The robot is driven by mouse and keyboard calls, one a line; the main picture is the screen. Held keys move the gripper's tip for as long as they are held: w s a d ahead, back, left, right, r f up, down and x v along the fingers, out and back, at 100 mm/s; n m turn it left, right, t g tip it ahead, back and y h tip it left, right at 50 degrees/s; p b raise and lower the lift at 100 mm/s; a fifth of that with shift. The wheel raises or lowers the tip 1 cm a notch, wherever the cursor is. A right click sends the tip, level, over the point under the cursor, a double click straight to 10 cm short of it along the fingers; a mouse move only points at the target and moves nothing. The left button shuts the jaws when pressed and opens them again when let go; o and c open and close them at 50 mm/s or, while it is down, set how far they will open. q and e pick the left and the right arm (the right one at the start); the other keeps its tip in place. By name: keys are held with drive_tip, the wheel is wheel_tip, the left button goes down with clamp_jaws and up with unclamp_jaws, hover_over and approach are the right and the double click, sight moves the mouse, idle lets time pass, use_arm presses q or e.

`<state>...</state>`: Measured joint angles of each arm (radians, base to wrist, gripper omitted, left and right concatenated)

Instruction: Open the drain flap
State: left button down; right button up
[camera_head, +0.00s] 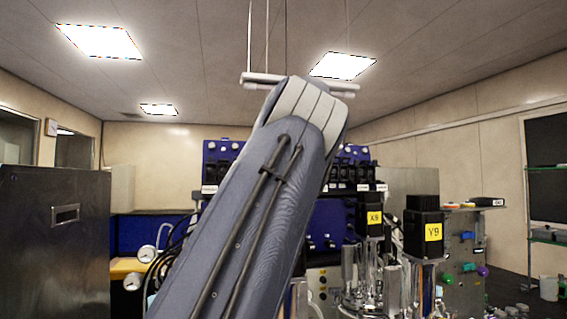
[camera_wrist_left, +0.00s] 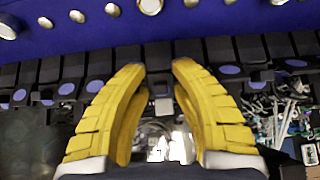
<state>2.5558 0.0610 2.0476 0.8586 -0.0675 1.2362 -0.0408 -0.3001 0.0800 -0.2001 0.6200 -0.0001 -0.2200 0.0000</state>
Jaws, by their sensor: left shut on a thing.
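My left gripper (camera_wrist_left: 158,70) shows in the left wrist view as two yellow ridged fingers. Its tips close in on a small dark block (camera_wrist_left: 158,54) in a row of dark blocks with bluish ovals. A small pale grey piece (camera_wrist_left: 163,105) shows between the fingers, with shiny glass or metal below it. I cannot make out which part is the drain flap. In the head view my own arm link covers the middle, and neither gripper shows there. My right gripper is in neither view.
In the head view, bioreactor units with black tops labelled X9 (camera_head: 374,217) and Y9 (camera_head: 433,232) stand right of my arm. A blue panel (camera_head: 328,222) is behind. A dark metal cabinet (camera_head: 55,245) stands at the left, shelves (camera_head: 545,168) at the right.

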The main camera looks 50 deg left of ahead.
use_arm(q)
drive_tip(key=shift+a+g+h, duration=0.1)
drive_tip(key=shift+g+h, duration=0.3)
drive_tip(key=shift+h, duration=0.3)
idle(0.4)
drive_tip(key=c, duration=1.4)
unclamp_jaws()
drive_tip(key=v, duration=1.1)
drive_tip(key=shift+d+r, duration=0.25)
drive_tip(key=shift+s, duration=0.15)
